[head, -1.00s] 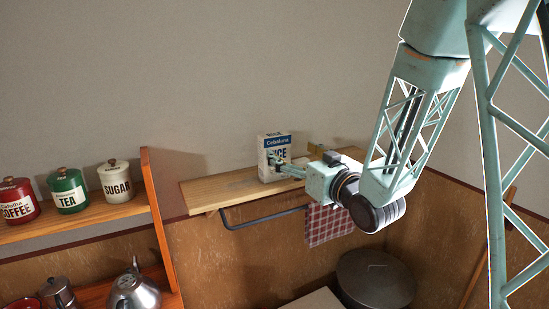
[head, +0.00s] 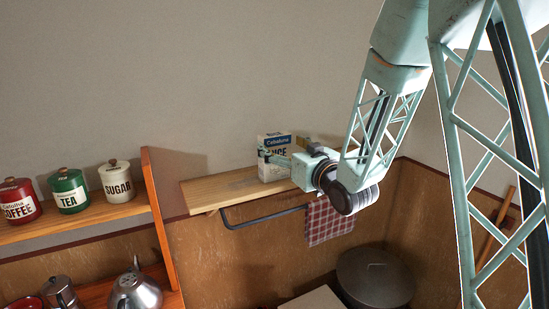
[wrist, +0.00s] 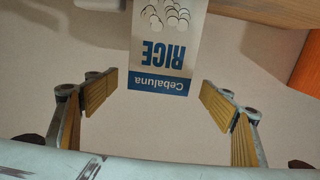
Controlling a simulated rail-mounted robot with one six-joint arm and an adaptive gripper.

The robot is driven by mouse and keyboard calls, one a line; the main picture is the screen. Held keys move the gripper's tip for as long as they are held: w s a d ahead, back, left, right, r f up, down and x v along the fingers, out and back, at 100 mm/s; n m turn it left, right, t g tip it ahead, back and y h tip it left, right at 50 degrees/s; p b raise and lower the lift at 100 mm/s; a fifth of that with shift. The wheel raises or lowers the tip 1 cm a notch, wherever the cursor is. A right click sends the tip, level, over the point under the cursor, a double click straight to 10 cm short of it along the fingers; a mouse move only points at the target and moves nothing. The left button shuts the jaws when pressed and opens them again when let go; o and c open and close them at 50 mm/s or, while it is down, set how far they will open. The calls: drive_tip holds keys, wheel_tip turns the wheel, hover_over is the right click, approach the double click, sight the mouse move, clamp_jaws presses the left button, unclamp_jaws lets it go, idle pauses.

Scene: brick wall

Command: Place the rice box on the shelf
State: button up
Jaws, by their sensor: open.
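The rice box (head: 272,146), white with a blue label band, stands upright on the wooden wall shelf (head: 215,190), near the wall. In the wrist view the rice box (wrist: 167,45) appears upside down, between and beyond the finger pads. My gripper (wrist: 159,100) is open, with a clear gap on both sides of the box and no pad touching it.
A dark rail (head: 262,217) with a checked cloth (head: 328,222) hangs under the shelf. At left, an orange-sided rack (head: 155,205) holds coffee, tea and sugar canisters (head: 68,192). A dark lidded pot (head: 375,278) stands below. The shelf's left part is clear.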

sight(275, 134)
drive_tip(key=shift+p+x, duration=0.5)
drive_tip(key=shift+x, duration=2.05)
drive_tip(key=shift+c, duration=0.9)
drive_tip(key=shift+r, duration=0.1)
drive_tip(key=c, duration=1.5)
drive_tip(key=shift+w+r, duration=0.1)
drive_tip(key=shift+r, duration=1.65)
drive_tip(key=v, duration=0.5)
drive_tip(key=r+b+v, duration=0.1)
drive_tip(key=v, duration=0.4)
drive_tip(key=b+v, duration=0.1)
drive_tip(key=v, duration=0.5)
drive_tip(key=shift+s+a+r, duration=0.25)
drive_tip(key=shift+s+a, duration=0.05)
drive_tip(key=shift+a, duration=0.05)
